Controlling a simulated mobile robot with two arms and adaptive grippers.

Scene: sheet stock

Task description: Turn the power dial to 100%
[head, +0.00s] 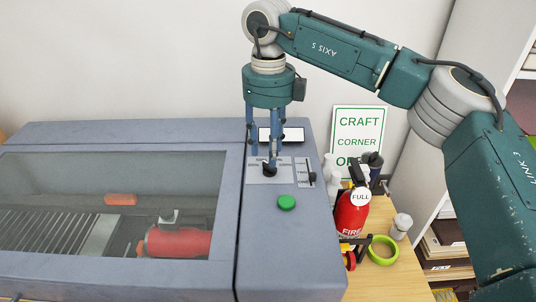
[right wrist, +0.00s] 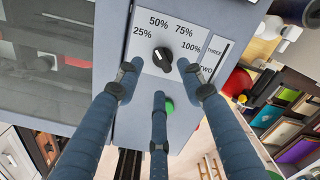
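The power dial (head: 269,169) is a black knob on a light label plate on the grey machine's right-hand panel. In the right wrist view the dial (right wrist: 161,58) sits below an arc of marks: 25%, 50%, 75% and 100%. I cannot tell for sure which mark it points to. My right gripper (head: 268,154) hangs over the panel with its blue fingers pointing down. In the right wrist view its three fingers (right wrist: 159,77) are spread apart with nothing between the tips, just below the dial. My left gripper is not in view.
A green button (head: 287,202) lies in front of the dial. A black slider (head: 312,177) is to its right. The windowed lid (head: 100,205) covers the machine's left part. A red extinguisher (head: 351,215), green tape (head: 383,250) and a sign (head: 358,130) stand at the right.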

